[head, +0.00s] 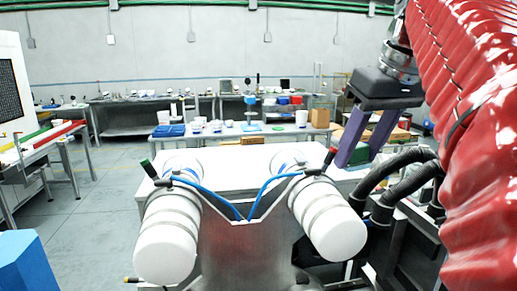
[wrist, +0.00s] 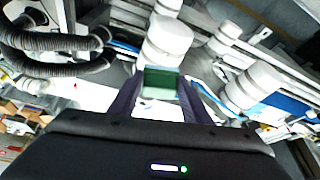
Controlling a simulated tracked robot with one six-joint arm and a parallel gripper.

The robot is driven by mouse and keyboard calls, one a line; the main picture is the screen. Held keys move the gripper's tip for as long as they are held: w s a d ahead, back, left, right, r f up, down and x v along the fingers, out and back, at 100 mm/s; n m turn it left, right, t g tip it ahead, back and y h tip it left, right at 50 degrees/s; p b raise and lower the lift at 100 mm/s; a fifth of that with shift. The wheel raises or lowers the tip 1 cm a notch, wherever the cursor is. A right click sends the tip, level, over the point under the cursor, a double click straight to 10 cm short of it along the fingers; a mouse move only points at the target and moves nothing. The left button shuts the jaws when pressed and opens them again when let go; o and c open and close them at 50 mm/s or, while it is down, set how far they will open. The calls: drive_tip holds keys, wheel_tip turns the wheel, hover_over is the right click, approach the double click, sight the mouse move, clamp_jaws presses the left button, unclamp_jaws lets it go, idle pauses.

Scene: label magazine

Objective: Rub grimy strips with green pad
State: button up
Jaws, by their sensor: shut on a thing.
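My gripper (head: 361,158) is at the right in the head view, a black body with two purple fingers pointing down. In the wrist view the fingers (wrist: 158,108) are shut on a dark green pad (wrist: 161,83). In the head view the fingers are beyond and right of the right white cylinder (head: 335,222). I cannot clearly make out any grimy strips in either view.
A second white cylinder (head: 168,238) stands at the front left, with blue hoses (head: 220,200) between the two. A pale tabletop (head: 220,168) lies behind them. Black corrugated hoses (head: 400,178) run near the gripper. Benches with bins (head: 290,100) stand farther back.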

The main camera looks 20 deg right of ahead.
drive_tip(key=shift+a+f, duration=0.3)
drive_tip(key=shift+a, duration=0.5)
